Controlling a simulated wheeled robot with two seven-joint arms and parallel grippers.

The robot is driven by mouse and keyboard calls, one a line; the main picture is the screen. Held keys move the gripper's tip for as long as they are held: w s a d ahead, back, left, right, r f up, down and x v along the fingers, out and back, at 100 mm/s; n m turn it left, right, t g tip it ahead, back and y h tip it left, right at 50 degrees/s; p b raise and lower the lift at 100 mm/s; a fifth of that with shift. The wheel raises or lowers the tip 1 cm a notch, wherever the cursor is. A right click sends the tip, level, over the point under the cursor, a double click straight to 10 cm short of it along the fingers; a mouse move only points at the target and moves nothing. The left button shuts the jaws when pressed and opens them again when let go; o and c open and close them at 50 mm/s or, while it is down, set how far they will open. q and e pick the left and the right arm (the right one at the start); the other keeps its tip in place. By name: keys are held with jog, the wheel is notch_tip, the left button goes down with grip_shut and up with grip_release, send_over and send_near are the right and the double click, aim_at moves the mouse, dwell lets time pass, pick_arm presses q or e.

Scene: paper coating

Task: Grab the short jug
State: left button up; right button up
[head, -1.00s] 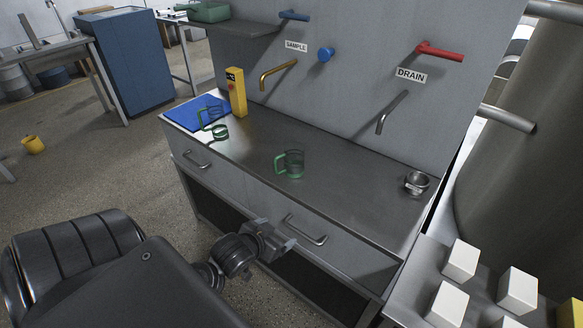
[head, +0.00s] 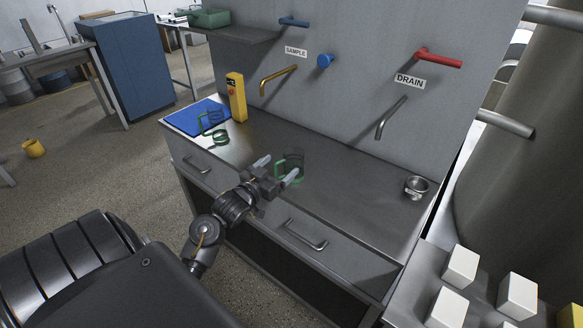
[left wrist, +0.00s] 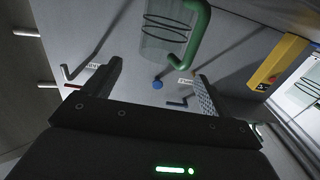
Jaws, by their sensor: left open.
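The short jug (head: 291,158), clear with a green handle and base, stands on the metal counter in the head view. A taller-looking clear jug with green handle (head: 212,121) stands at the blue mat on the left. My left gripper (head: 277,169) is open at the short jug's near side, its fingers pointing toward it and partly covering it. In the left wrist view a clear jug body (left wrist: 165,32) with a green handle lies ahead, at the top between the fingers. Contact cannot be told. My right gripper is not in view.
A small metal cup (head: 416,186) stands at the counter's right end. A yellow box (head: 236,97) stands by the blue mat (head: 190,118). Sample and drain spouts (head: 390,118) stick out from the back wall. White blocks (head: 461,265) sit at lower right. The counter between jug and cup is clear.

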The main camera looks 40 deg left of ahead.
aim_at(288, 159)
pick_arm(q)
jog(key=shift+w, duration=0.4)
jog(key=w+p, duration=0.1)
jog(key=w, duration=0.3)
jog(key=shift+w+a, duration=0.15)
jog(key=shift+w, duration=0.1)
jog(key=shift+w+f, duration=0.1)
jog(key=shift+w, duration=0.2)
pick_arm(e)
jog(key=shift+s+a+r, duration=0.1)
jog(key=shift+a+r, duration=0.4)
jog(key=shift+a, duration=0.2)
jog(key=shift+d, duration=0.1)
pick_arm(q)
jog(key=c, duration=1.5)
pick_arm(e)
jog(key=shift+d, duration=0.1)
